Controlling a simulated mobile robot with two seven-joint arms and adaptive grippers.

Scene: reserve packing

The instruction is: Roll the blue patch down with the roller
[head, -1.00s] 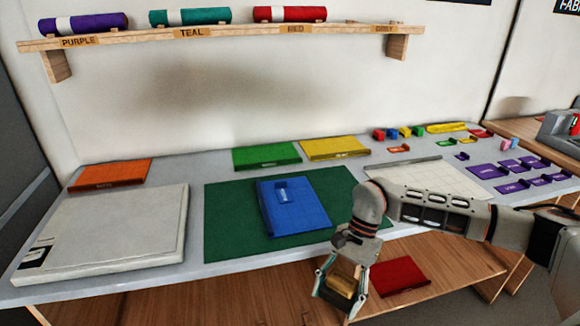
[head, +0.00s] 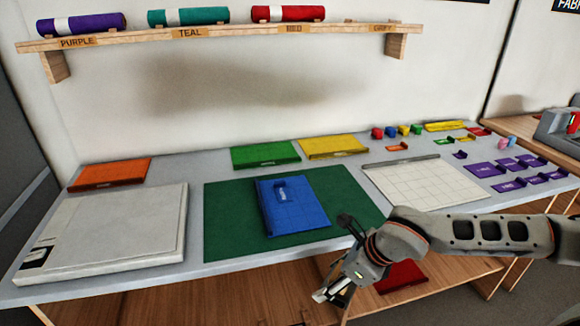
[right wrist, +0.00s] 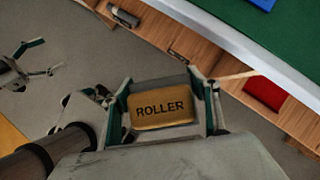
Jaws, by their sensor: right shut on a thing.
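A blue panel (head: 300,212) lies on the green mat (head: 225,225) on the table. A small blue patch (head: 281,188) with a pale label sits on its upper part and looks partly raised. My right gripper (head: 333,293) is in front of the table's front edge, below and right of the blue panel. In the right wrist view it is shut on the roller (right wrist: 162,108), a tan block marked ROLLER. The roller is hard to make out in the head view. My left gripper (right wrist: 38,62) shows at the left of the right wrist view, fingers apart and empty.
A white slab (head: 110,235) lies left of the mat and a gridded white board (head: 425,184) right of it. Green (head: 265,155) and yellow (head: 332,147) panels lie behind. A red panel (head: 402,276) is on the lower shelf.

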